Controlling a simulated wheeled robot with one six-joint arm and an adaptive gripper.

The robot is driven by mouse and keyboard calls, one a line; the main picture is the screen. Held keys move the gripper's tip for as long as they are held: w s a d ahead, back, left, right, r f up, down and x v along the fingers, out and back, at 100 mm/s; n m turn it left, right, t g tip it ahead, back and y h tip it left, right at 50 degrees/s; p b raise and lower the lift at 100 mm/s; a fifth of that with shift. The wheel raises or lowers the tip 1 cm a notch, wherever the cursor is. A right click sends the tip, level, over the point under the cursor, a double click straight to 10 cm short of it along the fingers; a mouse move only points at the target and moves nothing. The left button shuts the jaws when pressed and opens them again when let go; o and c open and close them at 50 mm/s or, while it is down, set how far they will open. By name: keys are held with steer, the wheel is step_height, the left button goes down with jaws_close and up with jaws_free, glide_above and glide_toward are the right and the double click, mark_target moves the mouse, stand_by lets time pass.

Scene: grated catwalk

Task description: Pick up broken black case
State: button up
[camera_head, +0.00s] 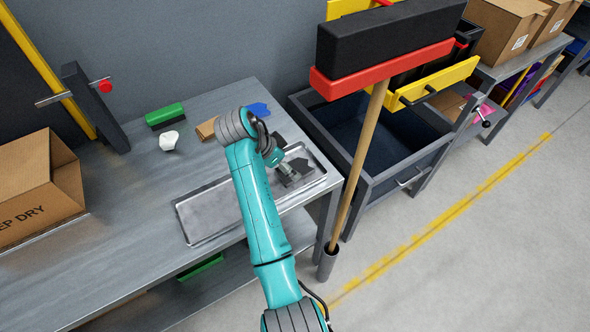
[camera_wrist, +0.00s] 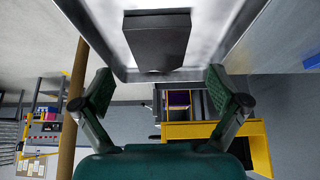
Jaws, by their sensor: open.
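A dark grey-black case (camera_wrist: 157,40) lies in a shallow metal tray (camera_wrist: 95,35), seen in the wrist view. In the head view the tray (camera_head: 210,212) lies on the grey workbench, and a dark shape that seems to be the case (camera_head: 301,166) shows at its right end, beside my gripper. My gripper (camera_wrist: 162,92) is open and empty, its two fingers spread wide. In the wrist view the case lies beyond the fingertips, between their lines and apart from them. In the head view my gripper (camera_head: 288,172) is over the tray's right part, partly hidden by my arm.
On the workbench (camera_head: 125,235) are a green-backed brush (camera_head: 165,115), a white lump (camera_head: 168,140), a brown block (camera_head: 207,128), a blue piece (camera_head: 258,110) and a cardboard box (camera_head: 40,190). A broom (camera_head: 358,150) stands upright close to the bench's right end.

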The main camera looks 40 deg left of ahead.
mark_target(293, 167)
steer(key=x, duration=0.2)
steer(key=shift+w+d+f, duration=0.15)
steer(key=shift+w+f, duration=0.05)
steer(key=shift+w, duration=0.1)
steer(key=shift+w+d+f, duration=0.1)
steer(key=shift+w+f, duration=0.15)
steer(key=shift+f, duration=0.3)
steer(key=shift+f, duration=0.25)
steer(key=c, duration=1.1)
